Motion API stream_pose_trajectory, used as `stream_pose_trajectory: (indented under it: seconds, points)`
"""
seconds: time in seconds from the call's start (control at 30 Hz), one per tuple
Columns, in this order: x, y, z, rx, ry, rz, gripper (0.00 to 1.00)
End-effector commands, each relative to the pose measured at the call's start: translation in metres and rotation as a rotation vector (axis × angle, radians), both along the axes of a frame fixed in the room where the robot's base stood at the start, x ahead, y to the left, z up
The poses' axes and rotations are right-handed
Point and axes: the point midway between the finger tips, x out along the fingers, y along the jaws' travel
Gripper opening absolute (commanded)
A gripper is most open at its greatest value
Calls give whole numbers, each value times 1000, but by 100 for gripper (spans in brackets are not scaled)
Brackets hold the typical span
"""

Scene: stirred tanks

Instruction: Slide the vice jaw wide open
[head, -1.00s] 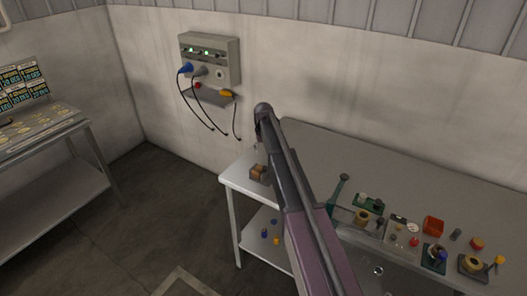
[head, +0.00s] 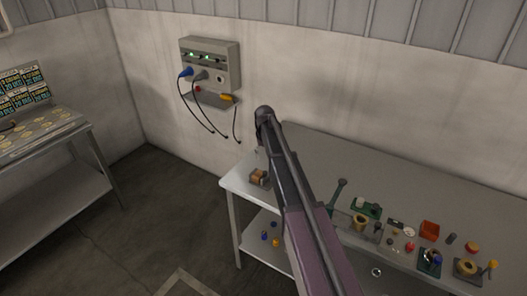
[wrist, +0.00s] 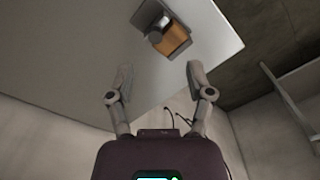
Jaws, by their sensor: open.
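A small grey fixture with an orange-brown block, which looks like the vice (wrist: 171,38), sits on the grey bench near its corner in the wrist view. In the head view the vice (head: 259,177) shows small at the bench's left end, just left of my arm. Its jaw gap cannot be made out. My gripper (wrist: 160,76) is open and empty, its two fingers spread apart. The vice lies beyond the fingertips, apart from them and roughly centred between them. In the head view the gripper is mostly hidden at the end of my arm.
A socket box (head: 209,62) with hanging cables is on the wall behind. Another table (head: 40,140) stands at left. Floor between is clear.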

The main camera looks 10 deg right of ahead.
Motion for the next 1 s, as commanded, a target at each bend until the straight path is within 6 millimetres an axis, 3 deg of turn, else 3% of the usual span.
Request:
stream_pose_trajectory:
  seconds: [1.0]
  points:
    - [-136, 7, -57, 0, 0, -14, 67]
